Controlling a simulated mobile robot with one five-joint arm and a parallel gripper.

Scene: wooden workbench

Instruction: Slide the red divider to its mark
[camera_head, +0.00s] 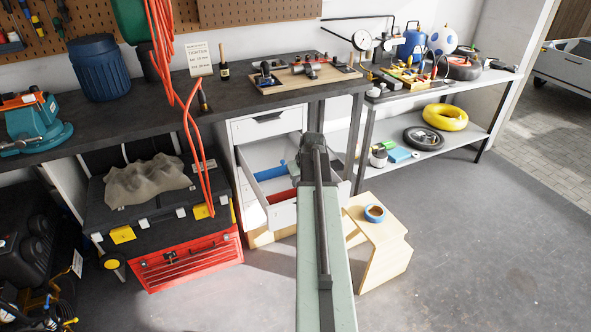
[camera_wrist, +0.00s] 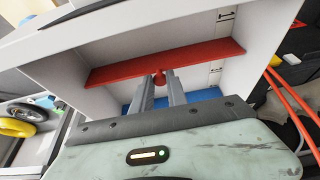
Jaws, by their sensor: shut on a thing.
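The red divider (camera_wrist: 200,60) stands across the open drawer (camera_wrist: 62,85) in the wrist view. It also shows in the head view (camera_head: 281,197), partly hidden by my arm. My gripper (camera_wrist: 160,80) is shut on the small red knob (camera_wrist: 159,78) at the divider's middle. A blue divider (camera_wrist: 199,95) is partly hidden behind my fingers; it also shows in the head view (camera_head: 270,173). Two small dark marks are on the drawer's side wall, an upper one (camera_wrist: 227,14) and a lower one (camera_wrist: 215,70). The red divider's end lies between them.
The workbench top (camera_head: 220,107) is above the drawer. Orange-red cables (camera_head: 196,150) hang left of it. A red toolbox (camera_head: 188,262) stands at the lower left. A wooden step stool (camera_head: 385,250) with blue tape stands right of my arm. The floor further right is clear.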

